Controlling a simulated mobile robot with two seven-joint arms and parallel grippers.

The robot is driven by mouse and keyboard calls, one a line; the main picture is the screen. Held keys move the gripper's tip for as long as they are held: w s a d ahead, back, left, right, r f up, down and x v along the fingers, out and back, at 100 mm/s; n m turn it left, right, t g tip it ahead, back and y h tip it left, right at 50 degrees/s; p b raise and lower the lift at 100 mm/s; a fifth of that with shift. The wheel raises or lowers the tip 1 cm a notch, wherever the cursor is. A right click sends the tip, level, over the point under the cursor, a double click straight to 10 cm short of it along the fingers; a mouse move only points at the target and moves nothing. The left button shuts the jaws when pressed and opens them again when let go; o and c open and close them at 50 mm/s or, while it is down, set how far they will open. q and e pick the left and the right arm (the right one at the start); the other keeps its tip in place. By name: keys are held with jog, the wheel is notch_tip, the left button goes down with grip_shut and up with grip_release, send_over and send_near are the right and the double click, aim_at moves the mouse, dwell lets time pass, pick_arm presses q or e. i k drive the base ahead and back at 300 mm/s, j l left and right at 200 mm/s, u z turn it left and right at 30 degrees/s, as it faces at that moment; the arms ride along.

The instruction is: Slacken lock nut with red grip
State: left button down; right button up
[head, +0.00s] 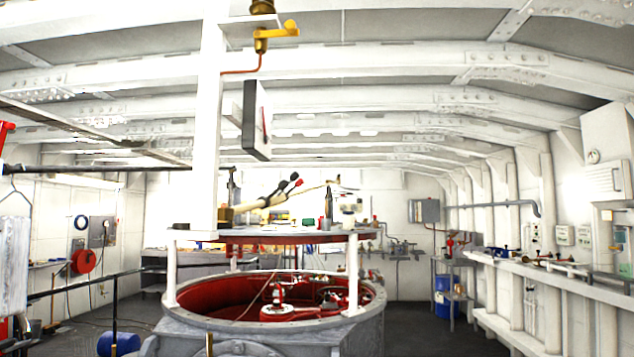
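I cannot make out a lock nut for certain. Small red grips (294,178) with dark ends show on a cream lever-like tool above the round table (330,237) in the middle. Red fittings (277,296) stand inside the large round grey-rimmed well (190,312) below it, too small to tell apart. Another red part (5,131) is cut off at the left edge. Neither of my grippers shows in the head view.
A white post (208,130) rises left of the middle, with a yellow valve handle (276,35) near its top. A dark railing (85,285) runs at the left. A bench (560,275) with loose items lines the right wall. Floor (425,325) is bare right of the well.

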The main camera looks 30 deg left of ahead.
aim_at(300, 181)
jog(key=i+l, duration=0.3)
jog(key=i+l+u, duration=0.15)
jog(key=i+l, duration=0.15)
jog(key=i, duration=0.25)
